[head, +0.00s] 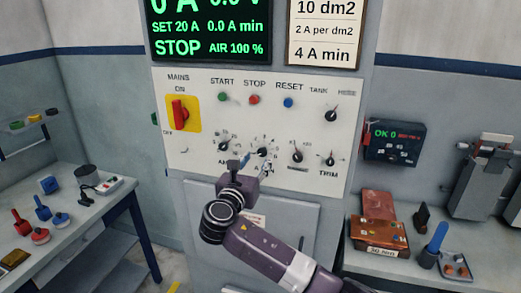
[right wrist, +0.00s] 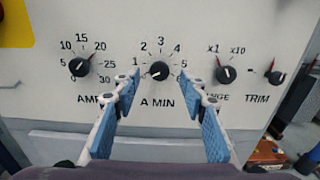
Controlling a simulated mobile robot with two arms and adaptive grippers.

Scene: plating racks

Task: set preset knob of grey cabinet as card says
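The grey cabinet's white panel (head: 185,90) fills the middle of the head view. Its black A MIN knob (right wrist: 159,71), numbered around its dial, faces me in the right wrist view and also shows in the head view (head: 262,152). Its pointer mark seems to lie at the lower left. The card (head: 324,29) reads 10 dm2, 2 A per dm2, 4 A min. My right gripper (right wrist: 162,82) is open, its blue-padded fingers either side of the A MIN knob; I cannot tell whether they touch it. My left gripper is not in view.
The AMP knob (right wrist: 79,67) is left of A MIN; the range knob (right wrist: 226,74) and TRIM knob (right wrist: 275,77) are right. The display (head: 210,30) shows SET 20 A, 0.0 A min, STOP. A red mains switch (head: 180,111) is upper left. Side benches hold tools.

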